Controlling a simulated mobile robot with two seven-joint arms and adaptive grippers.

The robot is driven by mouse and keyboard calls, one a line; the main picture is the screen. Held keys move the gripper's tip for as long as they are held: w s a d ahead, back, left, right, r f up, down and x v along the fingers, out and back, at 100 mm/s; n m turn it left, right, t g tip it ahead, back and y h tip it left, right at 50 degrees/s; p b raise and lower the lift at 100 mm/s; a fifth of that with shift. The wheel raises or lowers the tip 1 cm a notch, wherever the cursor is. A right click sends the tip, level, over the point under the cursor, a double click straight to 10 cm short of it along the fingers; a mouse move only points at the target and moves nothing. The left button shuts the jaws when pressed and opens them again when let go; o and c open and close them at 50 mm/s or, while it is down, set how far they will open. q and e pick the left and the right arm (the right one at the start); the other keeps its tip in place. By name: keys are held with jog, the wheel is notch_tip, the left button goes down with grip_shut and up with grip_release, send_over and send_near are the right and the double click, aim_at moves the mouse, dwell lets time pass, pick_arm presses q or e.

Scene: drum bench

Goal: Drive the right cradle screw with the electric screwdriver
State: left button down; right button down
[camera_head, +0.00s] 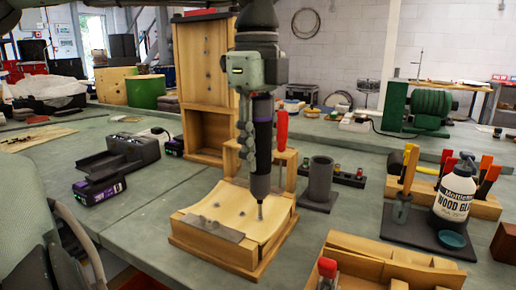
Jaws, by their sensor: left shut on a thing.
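The electric screwdriver (262,150) is dark with a purple band and stands close to upright. My left gripper (247,143) is shut on it, with the fingers along the left side of its body. Its thin bit points down at the right part of the pale wooden cradle (225,215). The bit's lower end is at or just above the cradle surface near the right screw (260,216); contact is too small to tell. Small dark spots and a grey metal plate (207,228) show on the left part of the cradle. My right gripper is not in view.
A tall wooden frame (205,85) stands behind the cradle. A dark cylinder holder (319,183) is close on its right. A glue bottle (456,192), tool racks and a wooden tray (380,262) fill the right. Dark battery units (130,152) sit left, with clear bench between.

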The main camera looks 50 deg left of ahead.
pick_arm(q)
jog(key=shift+f+b, duration=0.5)
jog(key=shift+b, duration=0.2)
dwell(1.9)
jog(key=shift+r, duration=0.1)
jog(key=shift+r+p, duration=1.05)
jog(key=shift+r, duration=0.4)
